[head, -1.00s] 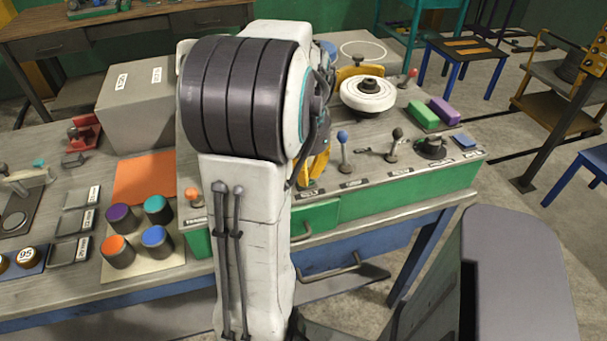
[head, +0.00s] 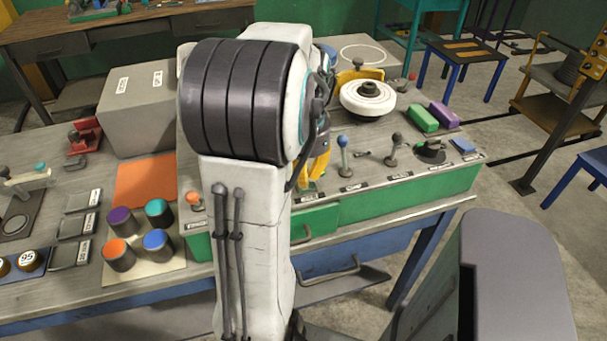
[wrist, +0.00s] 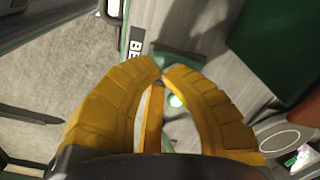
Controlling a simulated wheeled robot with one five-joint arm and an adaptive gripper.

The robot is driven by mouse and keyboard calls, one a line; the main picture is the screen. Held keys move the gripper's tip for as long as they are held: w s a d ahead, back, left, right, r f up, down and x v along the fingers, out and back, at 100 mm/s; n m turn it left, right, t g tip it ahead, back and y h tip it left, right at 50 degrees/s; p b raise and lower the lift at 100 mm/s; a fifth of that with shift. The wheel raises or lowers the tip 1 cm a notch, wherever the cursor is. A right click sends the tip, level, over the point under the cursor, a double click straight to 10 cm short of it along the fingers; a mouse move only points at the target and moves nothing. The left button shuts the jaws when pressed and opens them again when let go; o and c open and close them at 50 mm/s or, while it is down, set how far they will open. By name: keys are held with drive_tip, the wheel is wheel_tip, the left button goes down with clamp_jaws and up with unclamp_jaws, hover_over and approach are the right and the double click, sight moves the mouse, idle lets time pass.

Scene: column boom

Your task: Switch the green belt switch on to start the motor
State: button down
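My gripper (head: 317,168) is partly behind my arm in the head view, low over the panel's front edge by the belt label (head: 309,197). In the wrist view its yellow fingers (wrist: 162,69) bow outward and their tips come together. A green piece (wrist: 181,62), which looks like part of the belt switch, lies just beyond the tips beside a label starting "BE" (wrist: 137,44).
A blue-knobbed lever (head: 343,141) and a dark-knobbed lever (head: 396,138) stand to the right. An orange-knobbed lever (head: 194,199) stands left of my arm. A white wheel (head: 368,96) and green block (head: 423,118) are behind. Coloured cylinders (head: 158,242) stand at left.

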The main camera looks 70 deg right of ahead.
drive_tip(key=shift+r+p, duration=2.3)
drive_tip(key=shift+r, duration=0.6)
drive_tip(key=shift+s, duration=0.1)
